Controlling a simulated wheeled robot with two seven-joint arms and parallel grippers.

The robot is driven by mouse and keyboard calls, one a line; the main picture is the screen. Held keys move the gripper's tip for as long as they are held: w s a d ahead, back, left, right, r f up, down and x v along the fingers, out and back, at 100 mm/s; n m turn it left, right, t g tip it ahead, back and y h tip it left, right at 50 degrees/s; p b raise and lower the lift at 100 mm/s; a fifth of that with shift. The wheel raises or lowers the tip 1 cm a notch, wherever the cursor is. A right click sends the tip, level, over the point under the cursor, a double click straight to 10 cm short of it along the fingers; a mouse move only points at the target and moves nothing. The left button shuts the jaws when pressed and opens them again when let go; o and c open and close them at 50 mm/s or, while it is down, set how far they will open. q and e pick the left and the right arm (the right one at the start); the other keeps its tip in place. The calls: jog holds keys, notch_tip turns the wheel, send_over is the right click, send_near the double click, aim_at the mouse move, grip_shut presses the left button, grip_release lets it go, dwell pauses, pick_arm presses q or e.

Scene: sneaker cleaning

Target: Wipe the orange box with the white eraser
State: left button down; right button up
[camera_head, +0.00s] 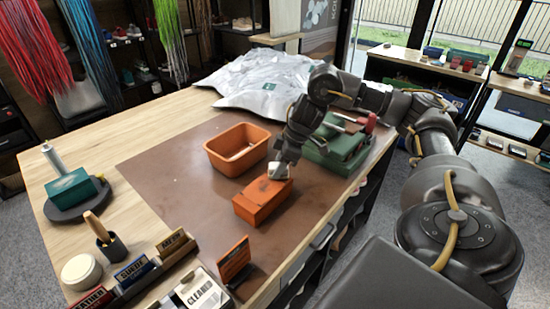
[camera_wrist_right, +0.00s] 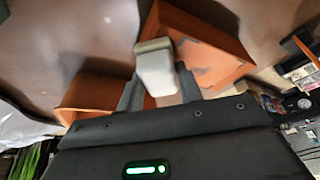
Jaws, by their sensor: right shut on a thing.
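The orange box (camera_head: 263,200) lies on the brown mat (camera_head: 190,170), with grey smudges on its top; it also shows in the right wrist view (camera_wrist_right: 205,62). The white eraser (camera_head: 278,171) is held at the tip of my right gripper (camera_head: 283,162). In the right wrist view the eraser (camera_wrist_right: 157,70) sits between the two fingers, in front of the orange box. My right gripper is shut on it, over the far right end of the box. I cannot tell whether the eraser touches the box. My left gripper is not in view.
An empty orange bin (camera_head: 236,143) stands behind the box. A green case (camera_head: 340,146) stands at the right of the table, and a crumpled silver sheet (camera_head: 262,82) lies at the back. Labelled holders (camera_head: 140,268) stand at the front left. The mat's left part is clear.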

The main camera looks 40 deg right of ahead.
jog(key=shift+d, duration=0.1)
jog(key=shift+w+d+p, duration=0.2)
jog(key=shift+d+p, duration=0.3)
jog(key=shift+d, duration=1.25)
jog(key=shift+s+p, duration=0.1)
jog(key=shift+p, duration=0.2)
jog(key=shift+a+f, duration=0.1)
jog(key=shift+f, duration=0.05)
jog(key=shift+a, duration=0.1)
